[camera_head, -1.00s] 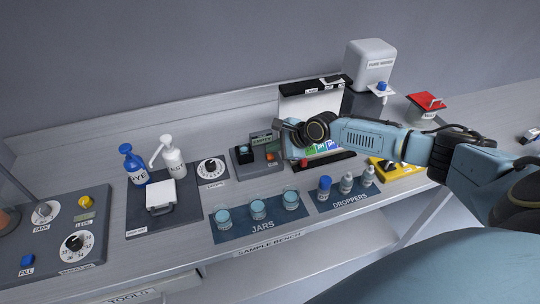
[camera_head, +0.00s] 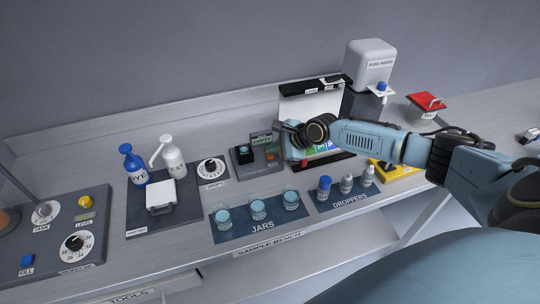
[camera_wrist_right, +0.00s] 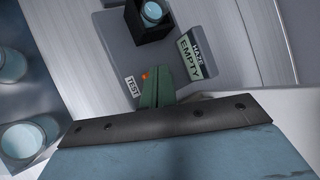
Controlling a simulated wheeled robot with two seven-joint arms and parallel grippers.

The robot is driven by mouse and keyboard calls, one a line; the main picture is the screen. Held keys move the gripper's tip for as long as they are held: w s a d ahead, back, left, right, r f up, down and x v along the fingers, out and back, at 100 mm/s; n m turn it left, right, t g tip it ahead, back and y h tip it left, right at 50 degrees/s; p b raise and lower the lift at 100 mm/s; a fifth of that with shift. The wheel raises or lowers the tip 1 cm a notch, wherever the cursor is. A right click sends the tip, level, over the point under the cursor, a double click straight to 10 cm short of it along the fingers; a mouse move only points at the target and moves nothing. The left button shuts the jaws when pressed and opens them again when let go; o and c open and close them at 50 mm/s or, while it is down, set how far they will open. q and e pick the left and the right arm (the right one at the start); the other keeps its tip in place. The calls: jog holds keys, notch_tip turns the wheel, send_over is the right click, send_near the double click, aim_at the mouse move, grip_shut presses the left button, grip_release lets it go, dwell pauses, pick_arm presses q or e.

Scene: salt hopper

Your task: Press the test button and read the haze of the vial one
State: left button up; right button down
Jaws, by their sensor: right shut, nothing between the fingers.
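The haze meter (camera_head: 243,168) stands on the bench behind the jars. Its dark holder (camera_wrist_right: 150,32) has a round pale-blue top in it, which may be the vial. The orange test button (camera_wrist_right: 146,75) sits beside the "TEST" label (camera_wrist_right: 131,87). My right gripper (camera_wrist_right: 163,70) is shut and empty, with its tips over the meter close beside the button; contact cannot be told. In the head view my right gripper (camera_head: 279,126) is at the meter's right. My left gripper is not in view.
Several jars (camera_head: 258,209) and dropper bottles (camera_head: 346,184) stand in front on dark mats. A backlit panel (camera_head: 316,104) stands behind my right arm. Pump bottles (camera_head: 172,156) and a dial (camera_head: 210,168) are left of the meter.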

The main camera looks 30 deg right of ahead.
aim_at(273, 157)
jog(key=shift+f, duration=0.7)
dwell(0.9)
jog(key=shift+r+p, duration=0.95)
jog(key=shift+p, duration=0.05)
notch_tip(273, 157, up, 5)
jog(key=p, duration=0.5)
jog(key=shift+p, duration=0.4)
